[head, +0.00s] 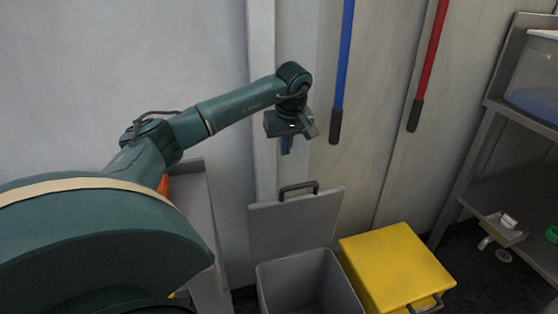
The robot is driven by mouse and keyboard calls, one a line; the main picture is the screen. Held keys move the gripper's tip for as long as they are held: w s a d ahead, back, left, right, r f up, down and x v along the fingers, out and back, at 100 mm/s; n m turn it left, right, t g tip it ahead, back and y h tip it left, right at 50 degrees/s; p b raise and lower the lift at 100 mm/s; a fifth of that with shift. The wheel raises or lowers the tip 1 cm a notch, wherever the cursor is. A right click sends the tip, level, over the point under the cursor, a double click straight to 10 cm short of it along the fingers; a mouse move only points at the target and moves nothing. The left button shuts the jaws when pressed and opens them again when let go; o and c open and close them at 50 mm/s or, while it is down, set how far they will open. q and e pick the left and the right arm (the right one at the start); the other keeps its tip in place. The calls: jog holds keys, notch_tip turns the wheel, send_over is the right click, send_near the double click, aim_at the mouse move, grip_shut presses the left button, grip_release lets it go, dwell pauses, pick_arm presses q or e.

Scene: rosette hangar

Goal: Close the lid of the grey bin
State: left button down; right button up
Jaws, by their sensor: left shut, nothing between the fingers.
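The grey bin (268,285) stands at the bottom centre with its inside showing. Its grey lid (297,224) is raised upright at the back of the bin, near the wall, with a dark handle (298,188) on its top edge. My left gripper (287,150) points down above the lid, a little to the left of the handle in the picture. It is shut and empty, and looks apart from the lid. My right gripper is not in view.
A yellow bin (396,266) with its lid shut stands right beside the grey one. A blue pole (344,70) and a red pole (428,65) hang on the wall. A metal shelf (475,160) is at the right; a grey cabinet (203,235) is at the left.

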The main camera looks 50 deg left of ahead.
pick_arm(q)
jog(key=b, duration=0.2)
send_over(287, 198)
jog(key=w+a, duration=0.3)
jog(key=a, duration=0.1)
jog(key=s+d+f+x, duration=0.1)
jog(key=d+x, duration=0.1)
jog(key=x, duration=0.7)
jog(key=s+d, duration=0.1)
jog(key=s+d+p, duration=0.1)
jog(key=d, duration=0.1)
jog(key=shift+s+r, duration=0.2)
jog(key=shift+r, duration=0.1)
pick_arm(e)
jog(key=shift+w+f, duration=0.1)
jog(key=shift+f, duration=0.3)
pick_arm(q)
jog(key=shift+d, duration=0.1)
